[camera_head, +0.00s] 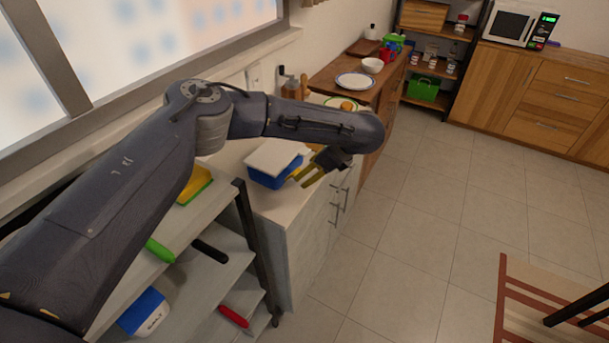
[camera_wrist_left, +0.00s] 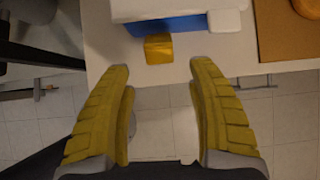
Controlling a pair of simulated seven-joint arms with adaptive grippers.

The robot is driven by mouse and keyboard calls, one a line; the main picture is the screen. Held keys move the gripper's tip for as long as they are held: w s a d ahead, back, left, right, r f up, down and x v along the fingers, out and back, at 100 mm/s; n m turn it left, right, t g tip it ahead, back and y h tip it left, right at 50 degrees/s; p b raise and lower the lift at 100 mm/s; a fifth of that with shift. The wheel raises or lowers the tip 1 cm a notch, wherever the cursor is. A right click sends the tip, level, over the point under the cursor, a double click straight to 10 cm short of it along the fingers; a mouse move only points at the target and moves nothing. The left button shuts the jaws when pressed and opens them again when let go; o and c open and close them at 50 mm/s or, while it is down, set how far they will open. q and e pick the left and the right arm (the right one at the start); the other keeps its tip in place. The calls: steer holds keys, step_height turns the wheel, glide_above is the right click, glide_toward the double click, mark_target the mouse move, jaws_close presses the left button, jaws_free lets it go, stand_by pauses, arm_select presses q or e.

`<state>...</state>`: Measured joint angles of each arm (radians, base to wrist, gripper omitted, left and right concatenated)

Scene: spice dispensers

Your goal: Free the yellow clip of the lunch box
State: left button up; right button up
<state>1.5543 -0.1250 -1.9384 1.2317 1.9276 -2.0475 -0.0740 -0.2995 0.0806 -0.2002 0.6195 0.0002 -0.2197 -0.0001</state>
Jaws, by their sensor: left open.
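The lunch box (camera_head: 273,167) has a blue body and a pale lid and sits on the white counter (camera_head: 262,208). In the left wrist view, part of the lunch box (camera_wrist_left: 172,27) shows at the top. Its yellow clip (camera_wrist_left: 158,48) sticks out from the blue side facing my gripper. My left gripper (camera_head: 300,177) is open with yellow fingers, close beside the lunch box. In the left wrist view, my left gripper (camera_wrist_left: 161,66) has its fingertips on either side of the clip's line, just short of it, with nothing between them. My right gripper is in neither view.
The counter edge drops to the tiled floor (camera_head: 400,235). A shelf at left holds a yellow sponge (camera_head: 194,186), a salt container (camera_head: 144,312) and coloured-handled items. A brown board (camera_wrist_left: 285,38) lies right of the lunch box. A plate (camera_head: 355,81) stands farther back.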

arm_select(q)
steer(key=v, duration=0.7)
steer(key=shift+s+d+r, duration=0.15)
steer(key=shift+d+r, duration=0.05)
steer(key=shift+r, duration=0.05)
